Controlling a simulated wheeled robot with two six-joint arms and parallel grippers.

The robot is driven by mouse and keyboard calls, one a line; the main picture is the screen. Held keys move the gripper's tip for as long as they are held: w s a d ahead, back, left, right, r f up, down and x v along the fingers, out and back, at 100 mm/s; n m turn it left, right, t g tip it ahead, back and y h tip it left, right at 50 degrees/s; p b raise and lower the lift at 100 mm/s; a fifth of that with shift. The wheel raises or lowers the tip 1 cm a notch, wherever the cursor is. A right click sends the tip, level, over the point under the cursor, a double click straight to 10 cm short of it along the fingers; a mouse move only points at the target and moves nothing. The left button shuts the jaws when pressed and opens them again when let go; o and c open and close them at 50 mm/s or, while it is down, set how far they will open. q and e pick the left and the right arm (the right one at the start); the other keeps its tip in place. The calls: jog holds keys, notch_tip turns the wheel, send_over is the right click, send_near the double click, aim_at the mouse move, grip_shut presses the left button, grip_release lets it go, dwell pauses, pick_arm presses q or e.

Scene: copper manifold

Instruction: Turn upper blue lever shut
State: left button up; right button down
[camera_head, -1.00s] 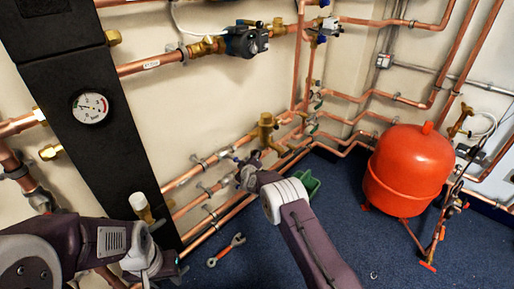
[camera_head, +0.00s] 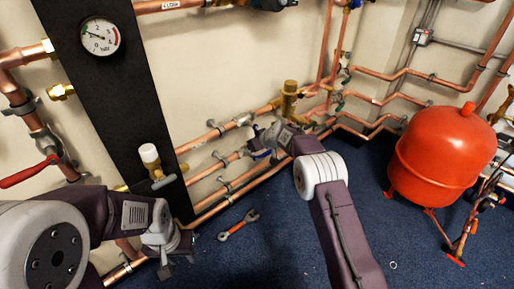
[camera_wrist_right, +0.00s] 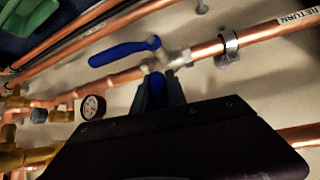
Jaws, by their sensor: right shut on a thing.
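My right gripper (camera_wrist_right: 160,90) is shut on a blue lever, a bit of which (camera_wrist_right: 157,88) shows between the fingers in the wrist view. It looks like the upper lever; its valve is hidden behind my gripper. A second blue lever (camera_wrist_right: 124,50) stands free on a silver valve (camera_wrist_right: 166,61) on the neighbouring pipe.
Copper pipes (camera_head: 205,190) run along the wall around my right gripper. A brass fitting (camera_head: 289,98) stands close behind it. A wrench (camera_head: 238,226) lies on the blue floor. A red tank (camera_head: 440,155) stands at right. A gauge panel (camera_head: 110,110) stands at left.

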jog(key=shift+s+a+f, duration=0.15)
jog(key=shift+s+a, duration=0.1)
jog(key=shift+a, duration=0.05)
jog(key=c, duration=1.3)
grip_release()
jog(key=shift+c, duration=0.2)
jog(key=shift+d+r, duration=0.1)
jog(key=shift+r, duration=0.2)
jog(key=p+v, duration=0.1)
jog(key=v, duration=0.7)
jog(key=shift+s+d+r, duration=0.15)
jog(key=shift+s+d, duration=0.05)
jog(key=shift+s, duration=0.05)
